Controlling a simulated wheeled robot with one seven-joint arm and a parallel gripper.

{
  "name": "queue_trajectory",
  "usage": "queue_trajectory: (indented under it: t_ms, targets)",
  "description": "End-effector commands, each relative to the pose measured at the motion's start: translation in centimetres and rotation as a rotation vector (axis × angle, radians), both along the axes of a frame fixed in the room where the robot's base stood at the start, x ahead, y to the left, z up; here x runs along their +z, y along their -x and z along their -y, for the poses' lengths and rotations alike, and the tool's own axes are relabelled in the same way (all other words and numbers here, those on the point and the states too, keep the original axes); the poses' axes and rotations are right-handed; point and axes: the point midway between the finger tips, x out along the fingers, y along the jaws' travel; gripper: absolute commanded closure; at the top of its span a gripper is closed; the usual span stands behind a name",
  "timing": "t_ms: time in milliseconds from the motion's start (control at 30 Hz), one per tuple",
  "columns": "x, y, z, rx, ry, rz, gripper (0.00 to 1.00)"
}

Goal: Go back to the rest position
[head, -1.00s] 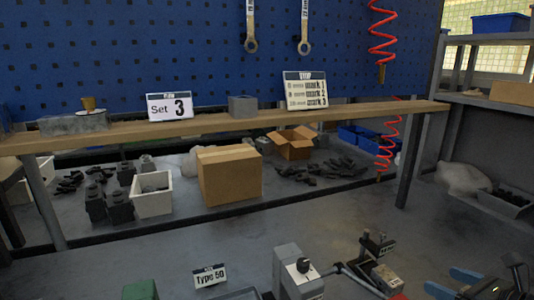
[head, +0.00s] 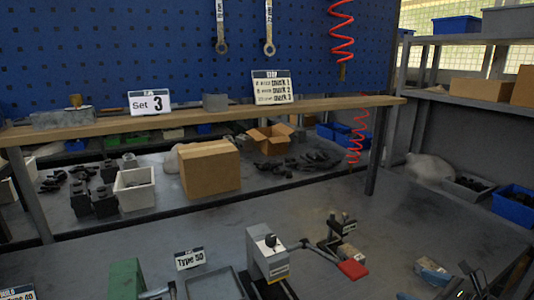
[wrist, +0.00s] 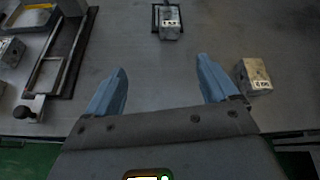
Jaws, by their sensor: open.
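My gripper (head: 412,282) is at the lower right of the head view, above the grey bench, partly cut off by the bottom edge. In the wrist view my gripper (wrist: 162,64) has its two blue fingers wide apart with only bare bench between them. A metal block with a white label (wrist: 253,76) stands just right of the right finger, apart from it as far as I can tell. Another labelled block (wrist: 169,25) sits in a dark holder further ahead. No rest position is marked in these views.
A grey fixture with a red-handled lever (head: 268,258) stands left of my gripper. A Type 50 sign (head: 190,259) and a green block (head: 126,279) are further left. A cardboard box (head: 210,170) is at the back. A shelf (head: 470,95) stands at the right.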

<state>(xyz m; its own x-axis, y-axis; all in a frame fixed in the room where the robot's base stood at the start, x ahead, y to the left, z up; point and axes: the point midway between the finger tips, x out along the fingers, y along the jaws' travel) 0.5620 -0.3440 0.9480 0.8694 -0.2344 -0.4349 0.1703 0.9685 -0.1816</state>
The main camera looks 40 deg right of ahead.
Motion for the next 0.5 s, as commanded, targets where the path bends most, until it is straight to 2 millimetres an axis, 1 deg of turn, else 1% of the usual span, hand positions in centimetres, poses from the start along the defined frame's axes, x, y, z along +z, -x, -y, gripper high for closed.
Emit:
queue_trajectory:
  t_ms: [33,167,267,367,467,500]
  targets:
    - [-0.6,-0.1,-0.8,0.016,0.03,-0.022,0.13]
    - [-1.9,-0.1,-2.8,0.062,0.14,-0.085,0.13]
    - [-2.9,-0.1,-4.7,0.113,0.249,-0.142,0.13]
    - [-4.0,0.2,-7.1,0.184,0.389,-0.211,0.13]
    - [-5.0,1.0,-10.3,0.288,0.581,-0.296,0.13]
    - [-5.3,1.4,-11.8,0.341,0.676,-0.332,0.13]
